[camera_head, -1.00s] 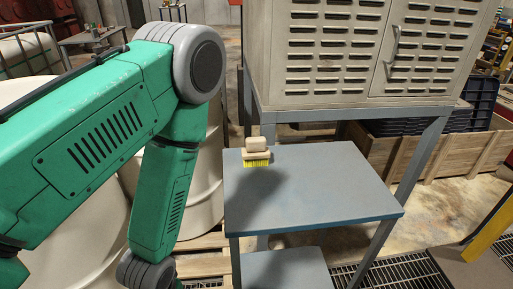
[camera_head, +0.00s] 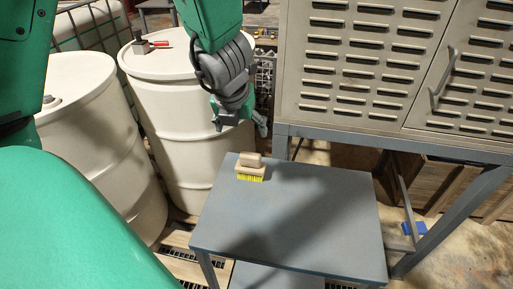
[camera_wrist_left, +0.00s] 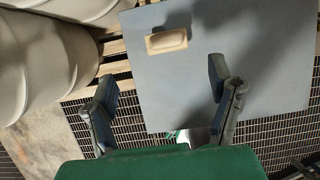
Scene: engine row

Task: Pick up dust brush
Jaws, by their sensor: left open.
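The dust brush (camera_head: 250,167) has a tan wooden body and yellow bristles. It sits near the back left edge of the blue-grey table (camera_head: 300,225). My left gripper (camera_head: 240,122) is above and behind the brush in the head view, apart from it. In the left wrist view the gripper (camera_wrist_left: 162,92) is open and empty, its two fingers spread wide. There the brush (camera_wrist_left: 167,40) lies beyond the fingertips, between their lines, seen from above. The table (camera_wrist_left: 240,75) spreads beneath it. My right gripper is not in view.
White barrels (camera_head: 185,120) stand left of the table. A louvred metal cabinet (camera_head: 365,60) rises behind it on the right, with its stand leg (camera_head: 450,220) beside the table. A red-handled tool (camera_head: 160,44) lies on the rear barrel. The table's middle and front are clear.

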